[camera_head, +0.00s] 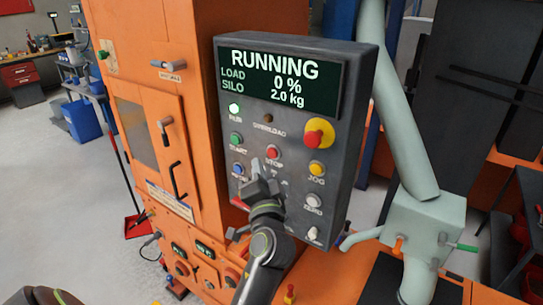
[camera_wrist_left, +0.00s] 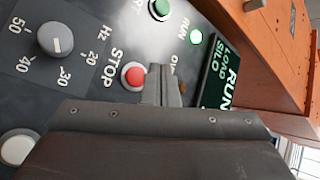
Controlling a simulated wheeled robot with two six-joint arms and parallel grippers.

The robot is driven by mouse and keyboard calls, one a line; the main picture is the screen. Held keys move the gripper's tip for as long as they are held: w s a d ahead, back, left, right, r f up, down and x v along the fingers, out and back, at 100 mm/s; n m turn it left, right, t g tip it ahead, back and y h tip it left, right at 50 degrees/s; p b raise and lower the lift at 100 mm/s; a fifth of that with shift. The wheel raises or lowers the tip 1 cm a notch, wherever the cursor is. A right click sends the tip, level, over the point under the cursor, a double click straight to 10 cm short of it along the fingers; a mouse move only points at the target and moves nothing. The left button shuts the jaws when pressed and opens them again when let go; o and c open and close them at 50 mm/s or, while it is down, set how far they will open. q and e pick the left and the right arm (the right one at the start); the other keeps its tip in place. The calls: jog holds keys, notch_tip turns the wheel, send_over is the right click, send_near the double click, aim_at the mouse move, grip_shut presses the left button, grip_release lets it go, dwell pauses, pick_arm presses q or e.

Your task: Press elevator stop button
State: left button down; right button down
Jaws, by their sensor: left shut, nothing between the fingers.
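The dark control panel (camera_head: 345,150) is mounted beside the orange cabinet, and its display (camera_head: 280,82) reads RUNNING. The red STOP button (camera_head: 272,152) sits near the panel's middle. It also shows in the left wrist view (camera_wrist_left: 133,75) with the word STOP beside it. My left gripper (camera_head: 260,172) is shut and empty, just below and left of the STOP button in the head view. In the left wrist view the closed fingertips (camera_wrist_left: 167,75) are right beside the button; I cannot tell whether they touch it. My right gripper is not in view.
A green START button (camera_head: 236,139), a yellow JOG button (camera_head: 316,168) and a red mushroom button (camera_head: 318,133) surround it. A lit green RUN lamp (camera_head: 234,108) is at upper left. A grey-green pipe (camera_head: 400,110) stands to the right.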

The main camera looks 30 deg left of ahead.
pick_arm(q)
jog(key=shift+w+d+b, duration=0.15)
jog(key=shift+w+b, duration=0.15)
jog(key=shift+w, duration=1)
jog(key=shift+w, duration=0.1)
dwell(1.0)
jog(key=shift+w, duration=0.35)
jog(key=shift+w+b, duration=0.35)
dwell(0.6)
jog(key=shift+s, duration=0.85)
jog(key=s, duration=0.2)
jog(key=s+p, duration=0.1)
jog(key=s, duration=0.2)
jog(key=shift+a, duration=0.2)
